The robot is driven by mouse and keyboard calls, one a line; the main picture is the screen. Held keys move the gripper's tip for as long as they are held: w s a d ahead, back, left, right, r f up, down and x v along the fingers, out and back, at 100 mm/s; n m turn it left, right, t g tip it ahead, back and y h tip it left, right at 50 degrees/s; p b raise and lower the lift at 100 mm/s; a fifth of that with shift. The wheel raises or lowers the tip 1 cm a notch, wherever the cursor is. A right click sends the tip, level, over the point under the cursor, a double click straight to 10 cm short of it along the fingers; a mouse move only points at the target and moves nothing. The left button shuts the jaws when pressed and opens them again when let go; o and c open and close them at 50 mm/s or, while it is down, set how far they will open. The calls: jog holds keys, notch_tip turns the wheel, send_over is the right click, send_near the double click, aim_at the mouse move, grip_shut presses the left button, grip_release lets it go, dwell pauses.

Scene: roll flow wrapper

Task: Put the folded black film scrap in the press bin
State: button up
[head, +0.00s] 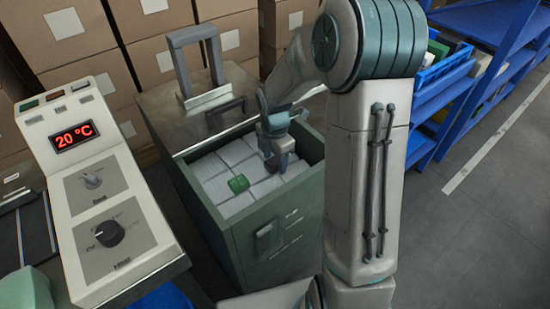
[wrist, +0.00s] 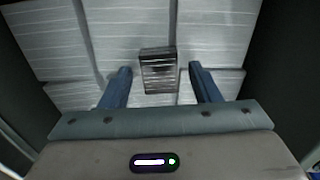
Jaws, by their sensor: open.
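My gripper (head: 279,155) reaches down into the open green bin (head: 285,235), over its white bundles, in the head view. In the wrist view my gripper (wrist: 160,88) is open, its two blue fingers apart. A small folded black scrap with pale stripes (wrist: 158,72) lies on the white bundles (wrist: 215,40), centred between the fingertips and slightly beyond them. I see a gap on each side of it, so the fingers do not visibly touch it. In the head view the scrap does not show clearly; the gripper hides that spot.
A control panel (head: 95,190) reading 20 °C stands at left. Stacked cartons (head: 155,55) are behind, and blue shelves (head: 480,60) at right.

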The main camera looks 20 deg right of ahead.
aim_at(275, 162)
notch_tip(275, 162, up, 11)
jog(key=p, duration=0.3)
jog(key=s+r+m+t, duration=0.1)
jog(key=s+r+m, duration=0.1)
jog(key=s+m, duration=0.7)
jog(key=s+r+m, duration=0.3)
jog(key=s+m, duration=0.7)
jog(key=m, duration=0.3)
jog(key=shift+s+d+m+t, duration=0.3)
jog(key=shift+m+t, duration=0.1)
jog(key=shift+r, duration=0.15)
notch_tip(275, 162, up, 16)
jog(key=t+p, duration=0.1)
jog(key=p, duration=1.3)
jog(key=shift+a, duration=0.2)
